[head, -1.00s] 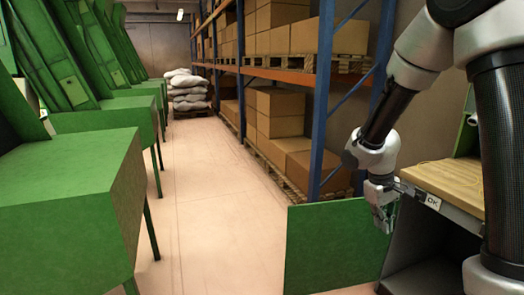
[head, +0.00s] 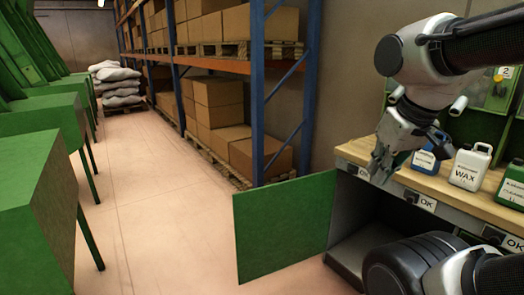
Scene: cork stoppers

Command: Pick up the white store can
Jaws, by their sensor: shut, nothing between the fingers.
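A white can (head: 469,166) labelled WAX stands upright on the wooden bench top at the right. A blue can (head: 428,157) stands to its left, partly hidden by my gripper. A green can (head: 512,186) stands to its right, cut by the picture edge. My gripper (head: 378,178) is shut and empty. It points down near the bench's front edge, to the left of the cans in the picture and apart from the white can.
The bench (head: 450,201) has OK tags along its front edge and an open green door (head: 286,228) at its left. A blue and orange rack (head: 258,95) holds cartons. Green machines (head: 38,210) line the left. The aisle floor (head: 150,215) is clear.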

